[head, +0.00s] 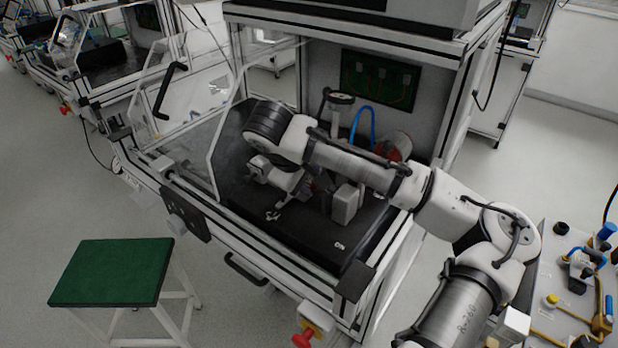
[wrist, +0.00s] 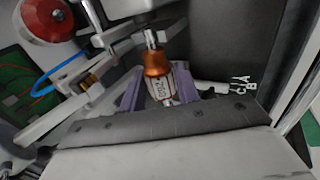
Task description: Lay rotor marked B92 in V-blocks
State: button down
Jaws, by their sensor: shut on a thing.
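In the wrist view, the rotor (wrist: 158,68) has a copper-coloured winding, a pale body band and a bright metal shaft end. Dark characters on the band are turned and look like they contain "92"; the full mark cannot be read surely. My gripper (wrist: 159,88) has purple fingers on both sides of the rotor and is shut on it. I cannot make out the V-blocks for certain, nor whether the rotor touches any support.
A clear guard (head: 222,140) is at the left. A green-topped stool (head: 112,272) stands outside.

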jog(key=c, duration=0.9)
grip_release()
jog(key=shift+c, duration=0.2)
jog(key=v, duration=1.3)
jog(key=shift+s+r+b, duration=0.2)
jog(key=shift+r+b, duration=0.1)
jog(key=shift+a, duration=0.1)
